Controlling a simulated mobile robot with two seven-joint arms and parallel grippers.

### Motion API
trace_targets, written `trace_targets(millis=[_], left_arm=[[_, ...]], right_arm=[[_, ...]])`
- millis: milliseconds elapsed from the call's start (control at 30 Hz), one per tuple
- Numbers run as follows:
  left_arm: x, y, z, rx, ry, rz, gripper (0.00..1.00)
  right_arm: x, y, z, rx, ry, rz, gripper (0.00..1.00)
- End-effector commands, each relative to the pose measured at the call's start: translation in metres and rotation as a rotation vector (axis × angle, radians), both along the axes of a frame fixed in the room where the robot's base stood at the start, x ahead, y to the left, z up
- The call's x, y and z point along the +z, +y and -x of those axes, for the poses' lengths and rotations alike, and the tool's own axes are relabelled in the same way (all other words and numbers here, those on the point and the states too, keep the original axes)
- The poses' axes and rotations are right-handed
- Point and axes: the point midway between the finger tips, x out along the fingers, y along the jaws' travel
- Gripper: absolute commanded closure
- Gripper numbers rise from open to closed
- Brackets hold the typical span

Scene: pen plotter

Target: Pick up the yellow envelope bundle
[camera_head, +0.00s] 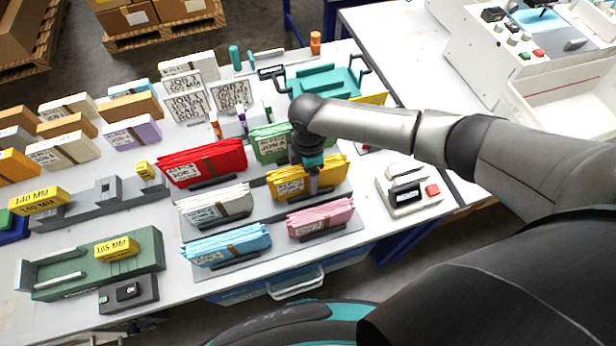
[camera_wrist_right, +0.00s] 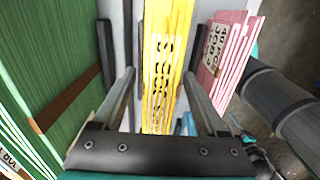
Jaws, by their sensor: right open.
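The yellow envelope bundle (camera_head: 283,186) stands in a grey holder on the table, among other coloured bundles. My right gripper (camera_head: 313,180) is over its right part, pointing down, and partly covers it. In the right wrist view the yellow bundle (camera_wrist_right: 166,40) runs between the two fingers of the open right gripper (camera_wrist_right: 162,85). A gap shows on each side, so the fingers are not closed on it. My left gripper is not in view.
The green bundle (camera_head: 268,149) stands close behind, and the pink bundle (camera_head: 321,218) close in front. Red (camera_head: 203,163), white (camera_head: 215,205) and blue (camera_head: 227,245) bundles stand to the left. A small device with a red button (camera_head: 432,190) sits at the right.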

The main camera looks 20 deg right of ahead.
Motion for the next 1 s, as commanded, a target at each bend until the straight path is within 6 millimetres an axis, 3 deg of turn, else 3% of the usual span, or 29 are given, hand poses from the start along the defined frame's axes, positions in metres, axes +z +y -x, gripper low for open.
trace_targets(millis=[200,833,1000], left_arm=[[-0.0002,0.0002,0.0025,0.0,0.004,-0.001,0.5],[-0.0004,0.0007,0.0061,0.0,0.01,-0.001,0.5],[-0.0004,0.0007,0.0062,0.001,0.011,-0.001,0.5]], right_arm=[[-0.0002,0.0001,-0.0001,0.0,0.0,0.0,0.26],[0.0002,-0.0002,-0.0003,0.0,0.0,0.001,0.97],[0.0003,-0.0003,-0.0003,0.0,0.0,0.001,1.0]])
